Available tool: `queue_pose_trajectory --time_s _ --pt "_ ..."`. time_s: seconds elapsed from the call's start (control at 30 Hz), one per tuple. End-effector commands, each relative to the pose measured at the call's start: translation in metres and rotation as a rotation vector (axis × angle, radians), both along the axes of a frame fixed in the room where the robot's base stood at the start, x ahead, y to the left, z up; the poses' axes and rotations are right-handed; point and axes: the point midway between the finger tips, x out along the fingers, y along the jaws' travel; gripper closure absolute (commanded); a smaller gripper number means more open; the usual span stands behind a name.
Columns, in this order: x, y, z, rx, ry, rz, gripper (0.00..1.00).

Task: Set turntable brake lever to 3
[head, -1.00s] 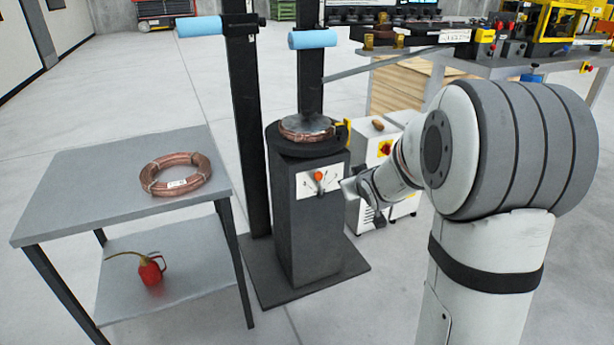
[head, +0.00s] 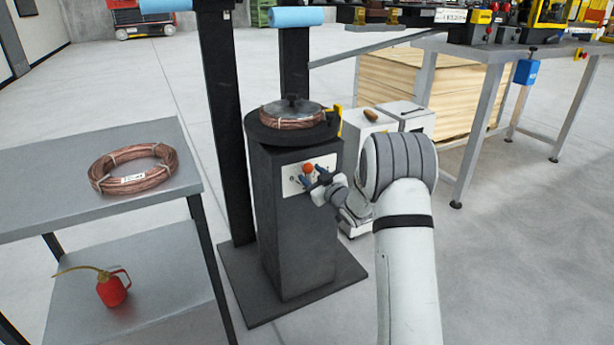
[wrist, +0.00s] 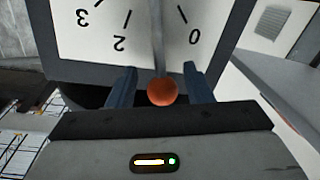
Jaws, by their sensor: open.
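The brake lever shows in the wrist view as a grey rod with an orange ball knob (wrist: 162,92). Its white scale plate (wrist: 225,15) shows 3, 2 and 0; the rod lies between the 2 and the 0, and no 1 is visible. In the head view the orange knob (head: 308,168) is on the front of the dark turntable pedestal (head: 290,235). My gripper (head: 311,181) is at the plate, its blue fingers apart. In the wrist view the fingers stand on both sides of the knob with gaps, not closed on it.
A copper coil lies on the turntable (head: 262,130). A grey table (head: 40,215) at left carries another copper coil (head: 133,168), with a red oil can (head: 113,290) on its lower shelf. White cabinets (head: 400,118) stand right of the pedestal. The floor in front is clear.

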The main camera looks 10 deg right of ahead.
Motion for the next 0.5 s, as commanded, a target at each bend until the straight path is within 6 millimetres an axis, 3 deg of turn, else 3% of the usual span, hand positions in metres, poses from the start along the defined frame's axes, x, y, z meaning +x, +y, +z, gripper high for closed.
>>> queue_pose_trajectory --time_s 0.2,0.5 --pt "0.02 0.01 -0.001 -0.001 -0.001 0.002 0.54" --pt "0.022 0.012 0.0 0.0 0.001 0.003 0.54"
